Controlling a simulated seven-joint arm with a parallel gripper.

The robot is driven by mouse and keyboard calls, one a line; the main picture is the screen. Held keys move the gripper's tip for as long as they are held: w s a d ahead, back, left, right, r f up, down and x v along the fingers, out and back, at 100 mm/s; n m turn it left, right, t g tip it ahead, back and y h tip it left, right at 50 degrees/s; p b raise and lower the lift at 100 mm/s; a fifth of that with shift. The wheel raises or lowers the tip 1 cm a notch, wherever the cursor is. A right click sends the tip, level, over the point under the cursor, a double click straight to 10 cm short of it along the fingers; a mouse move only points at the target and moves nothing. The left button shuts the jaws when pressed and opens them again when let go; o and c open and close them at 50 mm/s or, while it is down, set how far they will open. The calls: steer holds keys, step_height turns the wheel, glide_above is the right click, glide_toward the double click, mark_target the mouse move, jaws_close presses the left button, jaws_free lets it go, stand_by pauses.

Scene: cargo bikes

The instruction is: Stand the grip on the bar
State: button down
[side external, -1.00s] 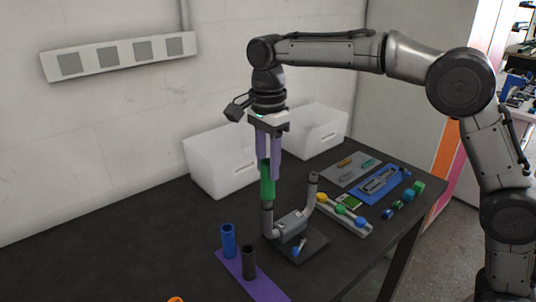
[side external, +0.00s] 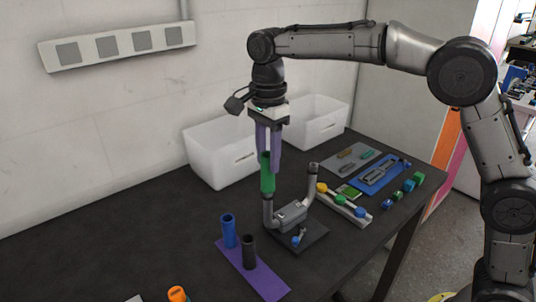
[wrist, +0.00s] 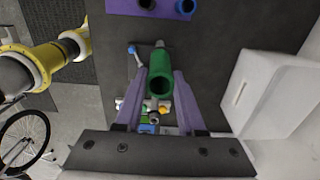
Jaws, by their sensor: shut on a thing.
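My gripper (side external: 268,160) points straight down and is shut on the green grip (side external: 267,182), a tube held upright between the purple fingers. The wrist view shows the green grip (wrist: 160,84) from above, its open end facing the camera. In the side view its lower end meets the left upright of the grey bar (side external: 267,211). I cannot tell whether it is around the bar's tip or only touching it. The bar's right upright (side external: 312,183) is bare. The bar is clamped on a dark base plate (side external: 314,240).
A blue grip (side external: 228,230) and a black grip (side external: 249,252) stand on a purple strip (side external: 270,285) at the front. White bins (side external: 220,158) stand behind. A rail with coloured knobs (side external: 342,205) and a blue tray (side external: 370,182) lie to the right.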

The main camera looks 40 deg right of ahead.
steer(key=shift+f, duration=0.9)
stand_by(0.8)
steer(key=shift+c, duration=2.2)
jaws_free()
